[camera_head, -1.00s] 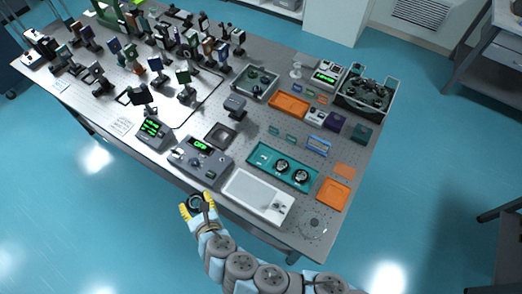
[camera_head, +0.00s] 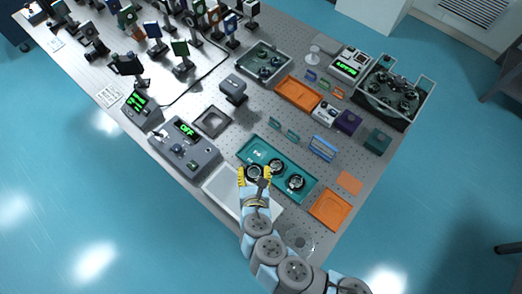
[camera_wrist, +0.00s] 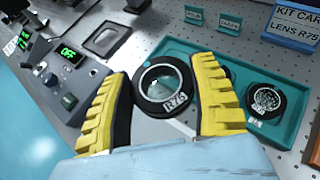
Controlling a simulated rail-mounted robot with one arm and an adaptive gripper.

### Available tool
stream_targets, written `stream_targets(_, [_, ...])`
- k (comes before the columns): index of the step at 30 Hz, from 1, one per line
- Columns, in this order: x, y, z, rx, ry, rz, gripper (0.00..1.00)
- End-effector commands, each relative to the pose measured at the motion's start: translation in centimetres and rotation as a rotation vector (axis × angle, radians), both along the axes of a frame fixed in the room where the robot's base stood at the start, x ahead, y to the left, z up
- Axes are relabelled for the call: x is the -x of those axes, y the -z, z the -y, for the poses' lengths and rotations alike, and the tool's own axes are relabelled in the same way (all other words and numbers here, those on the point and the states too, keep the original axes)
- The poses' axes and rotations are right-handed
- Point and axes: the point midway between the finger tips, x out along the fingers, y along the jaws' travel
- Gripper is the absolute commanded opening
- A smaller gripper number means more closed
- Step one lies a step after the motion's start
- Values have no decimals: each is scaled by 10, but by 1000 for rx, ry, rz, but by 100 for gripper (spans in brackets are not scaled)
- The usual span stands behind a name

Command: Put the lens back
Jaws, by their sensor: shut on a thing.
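My gripper (camera_head: 255,175) is shut on a black-ringed lens (camera_wrist: 163,88) marked R75. In the wrist view the lens sits between the yellow fingers (camera_wrist: 167,76), its glass facing the camera. In the head view the held lens (camera_head: 254,171) is over the front edge of the teal tray (camera_head: 309,197), near its left part. Two other black-ringed lenses, one in the middle (camera_head: 276,166) and one to the right (camera_head: 296,182), lie in the tray. The right one also shows in the wrist view (camera_wrist: 265,101). The gap between held lens and tray is unclear.
A kit card (camera_wrist: 292,24) reading LENS R75 stands behind the tray. A white tray (camera_head: 222,189) lies in front, partly under my arm. A grey box (camera_head: 183,150) reading OFF stands to the left. An orange tray (camera_head: 329,209) is to the right.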

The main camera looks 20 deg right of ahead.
Motion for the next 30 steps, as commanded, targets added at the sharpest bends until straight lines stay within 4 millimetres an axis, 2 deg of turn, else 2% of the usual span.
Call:
stream_targets(2, [-9, 10, 6, -1, 2, 5, 24])
stream_targets(23, [-71, 40, 39, 2, 0, 5, 24])
stream_targets(30, [-88, 63, 47, 0, 0, -1, 24])
